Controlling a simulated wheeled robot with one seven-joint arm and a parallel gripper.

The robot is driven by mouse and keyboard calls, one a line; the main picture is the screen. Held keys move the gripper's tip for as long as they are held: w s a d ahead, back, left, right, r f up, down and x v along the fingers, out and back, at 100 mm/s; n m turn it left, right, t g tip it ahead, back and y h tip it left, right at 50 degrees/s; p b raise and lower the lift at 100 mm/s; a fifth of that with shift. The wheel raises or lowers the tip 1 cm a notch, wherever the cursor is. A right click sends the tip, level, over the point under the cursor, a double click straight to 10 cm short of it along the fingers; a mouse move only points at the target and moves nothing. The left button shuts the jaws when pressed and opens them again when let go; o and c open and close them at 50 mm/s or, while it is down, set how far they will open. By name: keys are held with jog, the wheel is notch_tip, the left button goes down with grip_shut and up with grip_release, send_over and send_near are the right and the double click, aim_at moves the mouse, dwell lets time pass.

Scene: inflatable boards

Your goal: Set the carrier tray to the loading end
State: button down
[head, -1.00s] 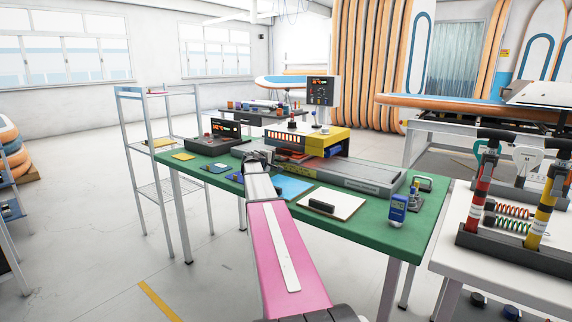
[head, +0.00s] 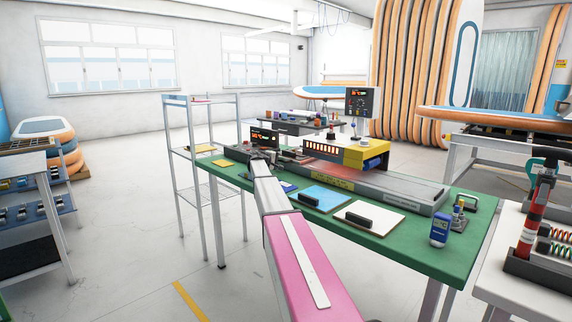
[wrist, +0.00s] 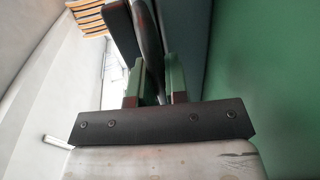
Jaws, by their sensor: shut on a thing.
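The long grey bed (head: 395,190) of a bench machine runs along the green table (head: 440,255), under a yellow housing (head: 360,155). My gripper (head: 263,155) is at the left end of this bed, in front of a dark control box. In the wrist view, my gripper (wrist: 154,84) is shut with a dark grey upright piece (wrist: 150,45) between its fingers. The piece looks like the carrier tray's handle. The tray itself is mostly hidden behind my gripper and arm in the head view.
A blue board (head: 325,197) and a white board (head: 362,222), each with a black handle, lie along the table's front. A blue device (head: 440,230) stands at the right corner. A wire shelf rack (head: 165,150) stands beyond the left end.

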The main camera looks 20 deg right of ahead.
jog(key=shift+w+a, duration=0.25)
jog(key=shift+w, duration=0.35)
jog(key=c, duration=1.1)
grip_release()
jog(key=shift+w+a, duration=0.1)
jog(key=shift+w, duration=0.05)
jog(key=shift+c, duration=0.2)
jog(key=shift+s+a+r, duration=0.1)
jog(key=shift+s+a, duration=0.3)
jog(key=shift+a, duration=0.1)
jog(key=v, duration=0.9)
jog(key=shift+a, duration=0.2)
